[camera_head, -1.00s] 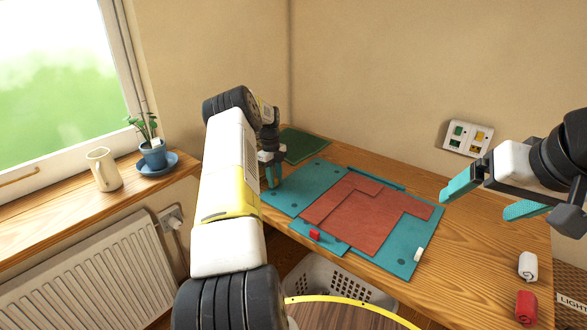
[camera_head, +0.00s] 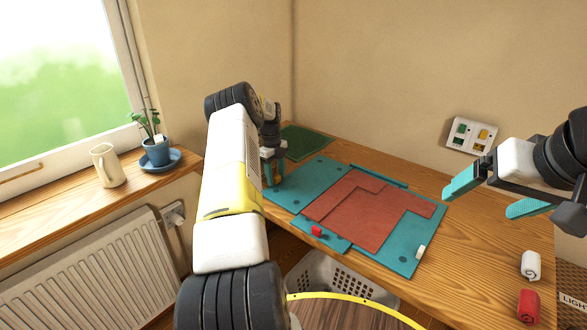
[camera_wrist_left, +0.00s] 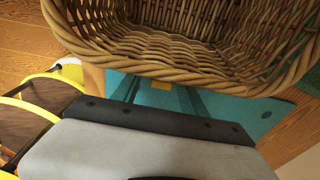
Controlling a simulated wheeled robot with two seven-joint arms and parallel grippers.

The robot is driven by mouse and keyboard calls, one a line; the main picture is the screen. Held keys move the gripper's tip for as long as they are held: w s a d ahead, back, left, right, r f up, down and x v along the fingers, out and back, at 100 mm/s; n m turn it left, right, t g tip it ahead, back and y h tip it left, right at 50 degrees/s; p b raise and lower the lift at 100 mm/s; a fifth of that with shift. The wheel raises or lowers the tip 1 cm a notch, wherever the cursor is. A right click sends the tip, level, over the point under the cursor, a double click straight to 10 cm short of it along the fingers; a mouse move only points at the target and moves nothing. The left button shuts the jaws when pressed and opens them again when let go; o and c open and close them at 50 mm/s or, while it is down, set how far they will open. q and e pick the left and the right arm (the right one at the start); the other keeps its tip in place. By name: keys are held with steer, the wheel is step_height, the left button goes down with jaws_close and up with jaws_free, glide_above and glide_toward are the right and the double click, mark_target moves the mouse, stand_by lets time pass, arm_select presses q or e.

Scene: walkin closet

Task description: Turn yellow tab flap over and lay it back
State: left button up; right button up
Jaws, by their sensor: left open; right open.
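A teal board (camera_head: 295,200) lies on the wooden desk with overlapping rust-red flat pieces (camera_head: 360,212) on it. A red tab (camera_head: 316,231) sits at its near edge and a white tab (camera_head: 420,252) at its right. My left gripper (camera_head: 273,172) is open and points down at the board's far-left part. A small yellow patch, likely the yellow tab, shows between its fingers in the left wrist view (camera_wrist_left: 162,86). Its flap is mostly hidden by my arm and gripper. My right gripper (camera_head: 495,195) is open and empty above the desk's right side.
A wicker basket (camera_wrist_left: 190,60) fills the top of the left wrist view. A green mat (camera_head: 303,142) lies behind the board. White (camera_head: 530,265) and red (camera_head: 528,306) rolls lie at right. A white perforated basket (camera_head: 330,275) stands below the desk.

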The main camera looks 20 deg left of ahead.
arm_select(q)
step_height(320, 180, up, 7)
steer(key=shift+a, duration=0.35)
steer(key=shift+w+r, duration=0.1)
steer(key=s+d+r+n+t, duration=0.1)
steer(key=s+d+r+n, duration=0.3)
steer(key=r, duration=0.4)
steer(key=s+d+r+n+t, duration=0.1)
steer(key=s+d+r+n, duration=0.1)
steer(key=s+d+r, duration=0.35)
steer(key=s+d+r+n+t, duration=0.1)
steer(key=s+d+r+n, duration=0.15)
steer(key=d+r, duration=0.6)
steer(key=s+d+r+n+t, duration=0.1)
steer(key=s+d+r+n, duration=0.2)
steer(key=s, duration=0.4)
steer(key=s+d+r+n+t, duration=0.1)
steer(key=s+r+n, duration=0.3)
steer(key=s, duration=0.3)
steer(key=s+d+f+n, duration=0.1)
steer(key=s+d+n, duration=0.1)
steer(key=s, duration=0.4)
steer(key=s+d+f+n+t+h, duration=0.1)
steer(key=s+f+n, duration=0.1)
steer(key=s, duration=0.5)
steer(key=shift+d+f+n+t, duration=0.3)
steer(key=shift+d+n, duration=0.1)
steer(key=shift+n, duration=0.45)
